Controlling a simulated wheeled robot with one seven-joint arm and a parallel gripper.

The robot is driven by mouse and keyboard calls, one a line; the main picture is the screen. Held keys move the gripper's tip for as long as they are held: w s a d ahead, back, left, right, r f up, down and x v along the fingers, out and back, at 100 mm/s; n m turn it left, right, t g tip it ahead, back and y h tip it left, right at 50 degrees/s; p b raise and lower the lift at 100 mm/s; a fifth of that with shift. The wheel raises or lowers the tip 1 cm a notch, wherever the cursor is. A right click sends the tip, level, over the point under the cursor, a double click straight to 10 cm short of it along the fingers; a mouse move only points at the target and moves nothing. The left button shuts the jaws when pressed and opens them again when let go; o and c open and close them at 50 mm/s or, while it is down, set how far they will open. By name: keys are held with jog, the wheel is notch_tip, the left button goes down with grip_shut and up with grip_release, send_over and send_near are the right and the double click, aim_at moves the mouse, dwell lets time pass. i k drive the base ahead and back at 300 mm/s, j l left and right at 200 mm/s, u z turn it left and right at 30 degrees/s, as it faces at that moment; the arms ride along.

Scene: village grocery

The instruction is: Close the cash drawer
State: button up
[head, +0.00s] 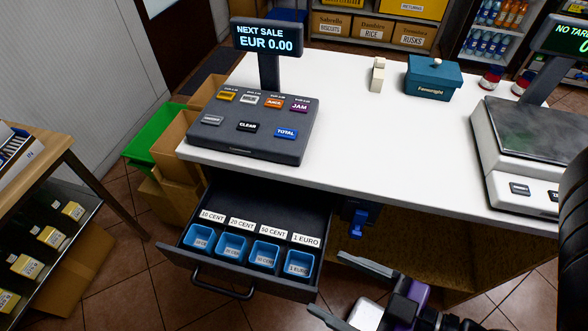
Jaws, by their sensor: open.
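The cash drawer (315,238) is pulled out from under the white counter (340,130) at the left. It holds several blue coin cups with labels from 10 cent to 1 euro. Its dark bar handle (222,287) is on the front panel, facing the lower left. My gripper (340,285) is at the bottom centre, to the right of the drawer. Its two fingers are spread apart and nothing shows between them. From this view I cannot tell how far the gripper is from the drawer's side.
A cash register (255,125) stands on the counter above the drawer. A scale (530,140) and a teal box (433,77) are on the counter to the right. Tiled floor shows between that shelf and the drawer.

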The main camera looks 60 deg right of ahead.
aim_at(288, 216)
jog(key=k+j+u, duration=0.1)
jog(key=k, duration=0.3)
jog(key=j+u, duration=0.2)
jog(key=u, duration=0.25)
jog(key=j+u, duration=0.15)
jog(key=u, duration=0.35)
